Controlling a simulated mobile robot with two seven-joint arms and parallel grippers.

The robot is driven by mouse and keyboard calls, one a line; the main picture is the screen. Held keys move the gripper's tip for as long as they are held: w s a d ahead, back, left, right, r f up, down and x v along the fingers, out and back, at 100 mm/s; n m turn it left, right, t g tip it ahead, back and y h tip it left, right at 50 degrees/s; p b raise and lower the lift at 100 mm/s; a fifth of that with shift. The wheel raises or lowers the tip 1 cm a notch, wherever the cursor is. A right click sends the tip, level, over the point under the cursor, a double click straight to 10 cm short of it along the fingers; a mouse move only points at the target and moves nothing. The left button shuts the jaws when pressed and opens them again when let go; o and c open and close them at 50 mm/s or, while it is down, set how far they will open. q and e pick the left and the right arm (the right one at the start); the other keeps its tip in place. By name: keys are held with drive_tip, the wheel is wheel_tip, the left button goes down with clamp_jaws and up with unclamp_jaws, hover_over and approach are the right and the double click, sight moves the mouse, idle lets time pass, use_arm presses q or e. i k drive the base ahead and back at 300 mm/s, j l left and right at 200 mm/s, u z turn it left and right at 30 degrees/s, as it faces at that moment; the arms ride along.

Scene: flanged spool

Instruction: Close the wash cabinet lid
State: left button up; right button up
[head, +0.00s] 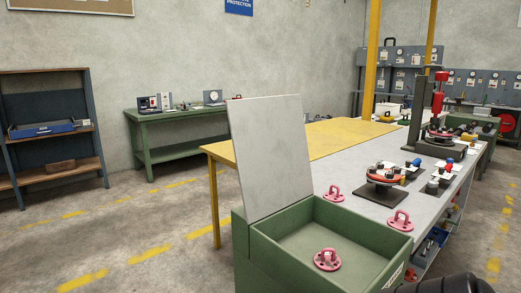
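The wash cabinet (241,262) is an open-topped green box at the bottom centre, its lower part cut off by the picture edge. Its lid (270,150) is a flat light-grey panel. The lid stands up, leaning back slightly, along the left side of the box, so the cabinet is open. A pink flanged piece with a handle (327,260) lies on the cabinet floor. Neither of my grippers shows. A dark rounded part at the bottom right edge looks like part of my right arm, well apart from the lid.
A grey bench (345,182) adjoins the cabinet, with two pink handled pieces (334,193) (400,220) near its edge. A spool-like assembly (384,174) and a red press (438,95) stand farther along. A yellow table (222,152) is behind the lid. The floor at left is clear.

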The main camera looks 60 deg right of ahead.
sight(269, 134)
drive_tip(key=i+z, duration=0.35)
drive_tip(key=i+j+z, duration=0.2)
drive_tip(key=i+z, duration=0.15)
drive_tip(key=i, duration=0.25)
drive_tip(key=i+z, duration=0.35)
drive_tip(key=z, duration=0.15)
drive_tip(key=i+j+z, duration=0.25)
drive_tip(key=z, duration=0.2)
drive_tip(key=i+j+z, duration=0.15)
drive_tip(key=z, duration=0.3)
drive_tip(key=i+j+z, duration=0.25)
drive_tip(key=z, duration=0.2)
drive_tip(key=i+j+z, duration=0.15)
drive_tip(key=z, duration=0.3)
drive_tip(key=i+j+z, duration=0.1)
drive_tip(key=j+z, duration=0.3)
